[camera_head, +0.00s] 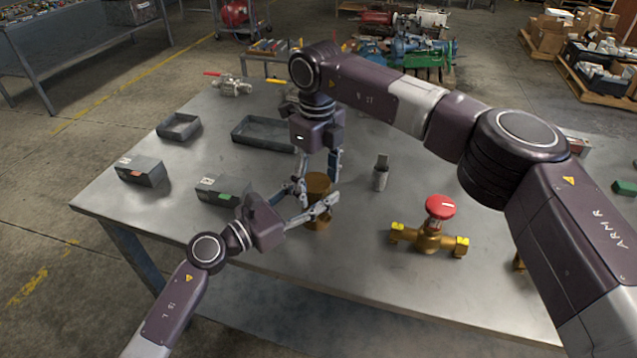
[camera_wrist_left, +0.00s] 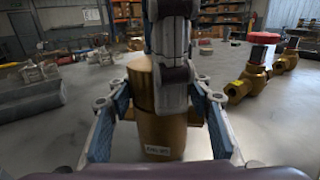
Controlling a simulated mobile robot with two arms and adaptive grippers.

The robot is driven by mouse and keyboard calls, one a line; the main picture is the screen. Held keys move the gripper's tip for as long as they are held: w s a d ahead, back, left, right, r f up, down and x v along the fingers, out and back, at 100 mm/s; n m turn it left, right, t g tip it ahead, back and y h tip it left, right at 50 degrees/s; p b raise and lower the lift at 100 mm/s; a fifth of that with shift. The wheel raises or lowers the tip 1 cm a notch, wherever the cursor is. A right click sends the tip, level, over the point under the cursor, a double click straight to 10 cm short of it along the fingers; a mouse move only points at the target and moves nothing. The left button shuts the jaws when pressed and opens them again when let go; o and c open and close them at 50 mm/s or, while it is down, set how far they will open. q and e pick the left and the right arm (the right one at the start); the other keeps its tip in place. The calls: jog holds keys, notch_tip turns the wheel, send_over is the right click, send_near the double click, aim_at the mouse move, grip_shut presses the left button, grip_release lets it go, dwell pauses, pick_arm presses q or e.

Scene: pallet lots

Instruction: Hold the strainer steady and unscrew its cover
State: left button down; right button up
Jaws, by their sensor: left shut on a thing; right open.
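The brass strainer (camera_head: 317,184) stands on the metal table as an upright cylinder. It also shows in the left wrist view (camera_wrist_left: 160,136), with a small white label low on its body. My left gripper (camera_head: 314,205) is shut on the strainer from the near left, its fingers on either side of the body. My right gripper (camera_head: 320,166) points down over the strainer's top, open, with its fingers apart on either side. In the left wrist view, a right gripper finger (camera_wrist_left: 174,92) hides part of the strainer's top, and the cover cannot be made out separately.
A brass valve with a red handwheel (camera_head: 440,207) stands to the right. Grey boxes (camera_head: 222,190) (camera_head: 139,170) and trays (camera_head: 263,132) (camera_head: 179,126) lie left and behind. The front table strip is clear.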

notch_tip(320, 180, up, 4)
jog(key=shift+a+r, duration=0.1)
jog(key=shift+r, duration=0.15)
jog(key=shift+c, duration=0.4)
pick_arm(q)
jog(key=shift+d, duration=0.1)
pick_arm(e)
notch_tip(320, 180, up, 2)
jog(key=m, duration=0.2)
jog(key=shift+a+m, duration=0.15)
jog(key=shift+m, duration=0.15)
pick_arm(q)
jog(key=shift+s, duration=0.1)
pick_arm(e)
jog(key=shift+r+m, duration=0.5)
jog(key=shift+m, duration=0.2)
jog(key=shift+f, duration=3.85)
jog(key=c, duration=1.2)
jog(key=n, duration=0.4)
jog(key=shift+r, duration=0.1)
